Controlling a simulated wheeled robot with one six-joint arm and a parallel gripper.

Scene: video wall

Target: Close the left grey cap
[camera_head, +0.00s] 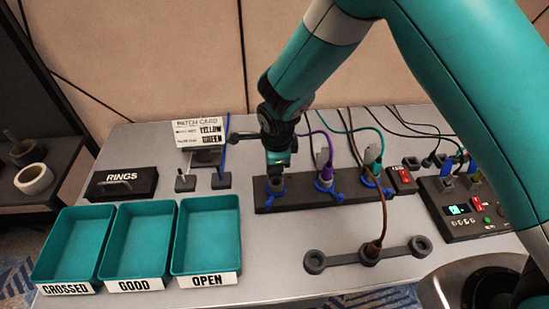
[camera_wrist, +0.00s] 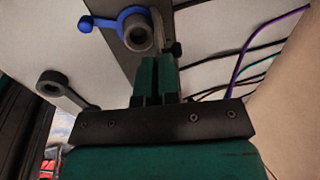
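A similar grey round end with an arm (camera_wrist: 52,83) shows at left in the wrist view, apart from my fingers. My gripper (camera_head: 278,162) points down over the left end of the dark socket strip (camera_head: 300,200). In the wrist view its two teal fingers (camera_wrist: 157,78) are nearly together, with nothing clearly between them. The left grey socket (camera_wrist: 139,36), with a blue lever (camera_wrist: 102,21), is just beyond the fingertips.
Purple (camera_head: 327,165) and teal cables (camera_head: 373,158) rise from the strip's other sockets. A brown cable (camera_head: 384,215) runs to a front bar (camera_head: 341,258). A red-switch panel (camera_head: 460,210) stands right. Teal trays (camera_head: 208,232) stand left. My arm hides part of the back.

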